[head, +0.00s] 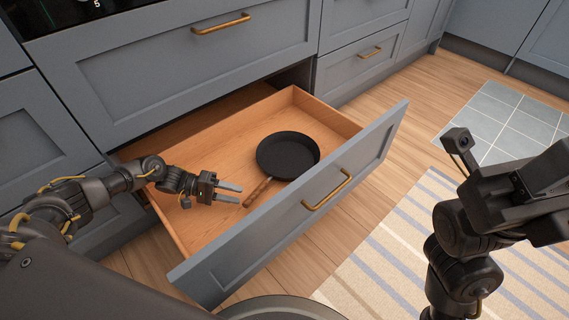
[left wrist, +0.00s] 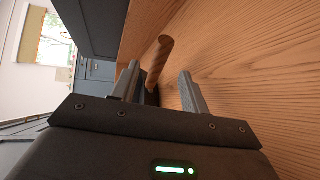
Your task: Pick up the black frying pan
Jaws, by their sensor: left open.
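The black frying pan (head: 287,154) lies flat in the open wooden drawer, right of its middle. Its brown wooden handle (head: 257,192) points toward the lower left, to the drawer front. My left gripper (head: 240,193) is open inside the drawer, with its fingers close to the handle. In the left wrist view the handle (left wrist: 157,62) shows between and beyond the two open fingers (left wrist: 160,90); I cannot tell whether they touch it. The pan's body is mostly hidden there. My right arm is at the right of the head view, and its fingertips do not show.
The pulled-out drawer (head: 200,226) has wooden walls and a grey-blue front with a brass handle (head: 327,190). Closed grey-blue cabinets (head: 180,70) stand behind it. A striped rug (head: 400,260) and a grey tiled mat (head: 510,125) lie on the wooden floor at the right.

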